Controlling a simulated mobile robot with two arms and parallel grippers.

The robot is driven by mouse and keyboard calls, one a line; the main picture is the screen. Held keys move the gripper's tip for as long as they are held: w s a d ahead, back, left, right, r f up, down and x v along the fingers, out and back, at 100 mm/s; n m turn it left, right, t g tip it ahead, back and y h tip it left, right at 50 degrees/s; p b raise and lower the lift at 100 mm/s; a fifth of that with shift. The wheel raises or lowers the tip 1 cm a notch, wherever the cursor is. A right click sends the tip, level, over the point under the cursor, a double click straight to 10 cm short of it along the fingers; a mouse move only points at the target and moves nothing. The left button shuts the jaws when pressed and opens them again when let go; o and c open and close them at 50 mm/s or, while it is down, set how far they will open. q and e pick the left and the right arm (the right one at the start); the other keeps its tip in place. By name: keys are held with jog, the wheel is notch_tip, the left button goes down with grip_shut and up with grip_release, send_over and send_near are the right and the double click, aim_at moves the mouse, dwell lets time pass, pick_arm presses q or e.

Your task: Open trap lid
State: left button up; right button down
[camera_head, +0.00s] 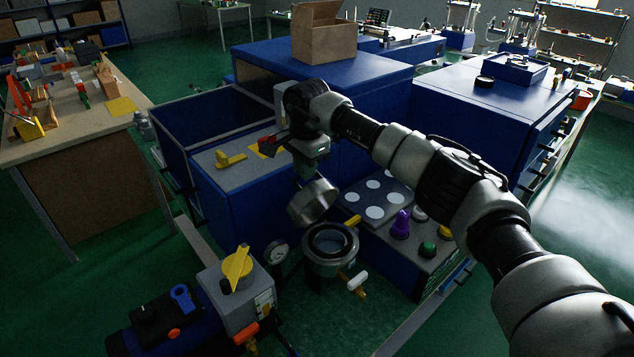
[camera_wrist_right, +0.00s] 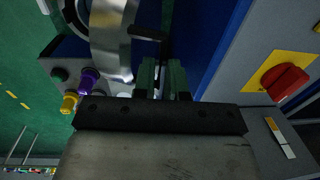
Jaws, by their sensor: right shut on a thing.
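The trap (camera_head: 330,250) is a round metal pot with a dark ring around its open mouth, at the lower middle of the head view. Its metal lid (camera_head: 313,204) stands raised and tilted above the far left side of the mouth. In the right wrist view the lid (camera_wrist_right: 113,38) shows large at the top, with a dark handle (camera_wrist_right: 150,34). My right gripper (camera_head: 304,172) is above the lid; its fingers (camera_wrist_right: 161,72) are shut at the handle. The exact grip contact is partly hidden. My left gripper is not in view.
A pressure gauge (camera_head: 277,252) stands left of the trap, near a grey box with a yellow knob (camera_head: 237,263). To the right is a panel with purple (camera_head: 401,224) and green buttons (camera_head: 428,249). A blue cabinet (camera_head: 240,195) with a yellow handle stands behind.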

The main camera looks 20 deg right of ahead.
jog(key=shift+w+a+f+b, duration=0.25)
jog(key=shift+w+f, duration=0.15)
jog(key=shift+w, duration=0.35)
jog(key=shift+w+a+f+b, duration=0.1)
jog(key=shift+w+a+f, duration=0.1)
jog(key=shift+w+f, duration=0.35)
jog(key=shift+w+r, duration=0.15)
jog(key=shift+w, duration=0.05)
jog(key=c, duration=1.3)
grip_release()
jog(key=shift+w+r, duration=0.1)
jog(key=shift+r, duration=0.05)
jog(key=r, duration=0.3)
jog(key=r+b, duration=0.1)
jog(key=r, duration=0.6)
jog(key=shift+s+d+r+b, duration=0.1)
jog(key=shift+s+r+b, duration=0.2)
jog(key=shift+s, duration=0.05)
jog(key=shift+f, duration=0.15)
